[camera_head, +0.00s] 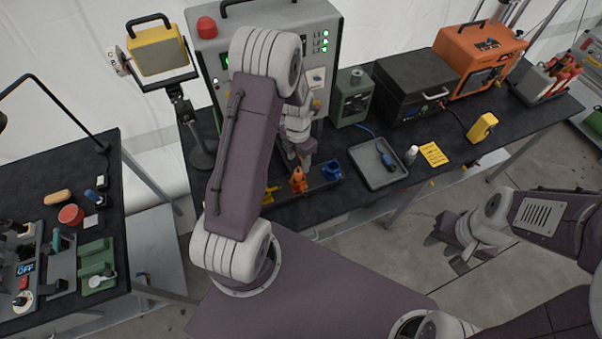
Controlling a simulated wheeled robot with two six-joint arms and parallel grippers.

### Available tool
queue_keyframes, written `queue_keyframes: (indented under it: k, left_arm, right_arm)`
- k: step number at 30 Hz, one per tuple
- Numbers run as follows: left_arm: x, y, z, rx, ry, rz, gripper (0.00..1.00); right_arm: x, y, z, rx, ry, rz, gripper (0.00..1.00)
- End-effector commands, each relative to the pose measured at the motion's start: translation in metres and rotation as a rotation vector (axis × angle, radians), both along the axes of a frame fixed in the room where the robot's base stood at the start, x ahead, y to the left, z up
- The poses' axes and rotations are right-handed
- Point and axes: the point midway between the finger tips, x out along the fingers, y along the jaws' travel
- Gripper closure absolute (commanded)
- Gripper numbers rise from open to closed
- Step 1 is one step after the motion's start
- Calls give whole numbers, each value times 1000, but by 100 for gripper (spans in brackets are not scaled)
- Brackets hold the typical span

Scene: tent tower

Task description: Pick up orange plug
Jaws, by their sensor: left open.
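The orange plug (298,181) stands in a dark low rack on the bench, between a yellow piece (269,195) and a blue piece (331,170). My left gripper (304,162) is open, pointing down just above and behind the orange plug in the camera_head view. Its fingertips are small and partly hidden, so I cannot tell whether they touch the plug. My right gripper (450,254) hangs over the floor in front of the bench, well away from the plug, with nothing visible in it.
A grey control box (330,45) stands behind the rack. A green device (352,97) and a grey tray (378,164) with a blue-handled tool are to the right. A lamp stand (190,125) is to the left. My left arm hides part of the bench.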

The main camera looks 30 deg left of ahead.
Motion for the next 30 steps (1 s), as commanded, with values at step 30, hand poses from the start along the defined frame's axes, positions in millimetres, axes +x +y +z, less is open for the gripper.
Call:
queue_keyframes:
  k: [30]
  left_arm:
    - [2,3,-90,0,0,-1,48]
  right_arm:
    - [0,0,38,0,0,0,66]
